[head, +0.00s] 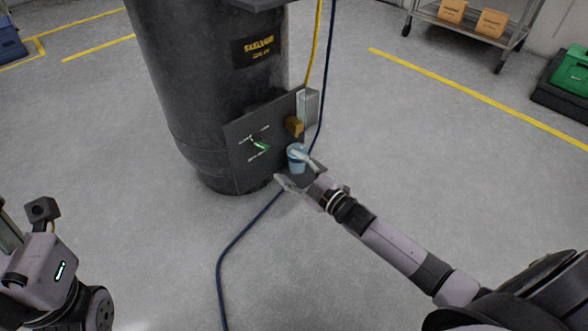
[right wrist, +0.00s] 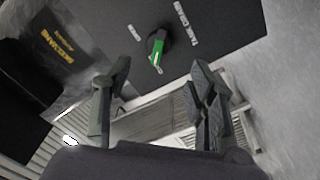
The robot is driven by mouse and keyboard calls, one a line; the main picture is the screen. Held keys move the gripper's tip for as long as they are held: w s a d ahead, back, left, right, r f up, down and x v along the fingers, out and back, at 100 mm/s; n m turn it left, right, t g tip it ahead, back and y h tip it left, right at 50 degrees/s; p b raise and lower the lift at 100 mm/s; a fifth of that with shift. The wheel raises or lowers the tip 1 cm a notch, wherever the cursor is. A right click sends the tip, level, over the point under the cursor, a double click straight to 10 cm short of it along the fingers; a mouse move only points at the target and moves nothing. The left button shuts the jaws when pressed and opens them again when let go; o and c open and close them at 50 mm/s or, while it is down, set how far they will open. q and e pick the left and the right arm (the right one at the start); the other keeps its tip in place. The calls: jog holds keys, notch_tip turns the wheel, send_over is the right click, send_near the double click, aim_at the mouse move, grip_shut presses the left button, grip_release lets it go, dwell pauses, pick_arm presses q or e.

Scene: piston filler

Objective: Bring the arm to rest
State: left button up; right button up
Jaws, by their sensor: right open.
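My right arm (head: 395,245) reaches from the lower right to the dark filler machine (head: 190,80). My right gripper (head: 302,174) is at the front of its panel, by a blue cup (head: 296,160). In the right wrist view its fingers (right wrist: 160,78) are spread with nothing between them. A green knob (right wrist: 157,48) on the black panel shows beyond the fingertips. The cup does not show clearly in that view, and the gripper partly hides its base in the head view. My left arm (head: 50,265) is at the lower left, with its gripper not seen.
A blue hose (head: 235,245) runs along the floor in front of the machine, and a yellow hose (head: 316,50) hangs beside it. A shelf cart (head: 470,25) with cartons stands at the back right, near a green crate (head: 572,70). Grey floor around is open.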

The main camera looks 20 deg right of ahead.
jog(key=shift+s+d, duration=0.1)
jog(key=shift+s, duration=0.2)
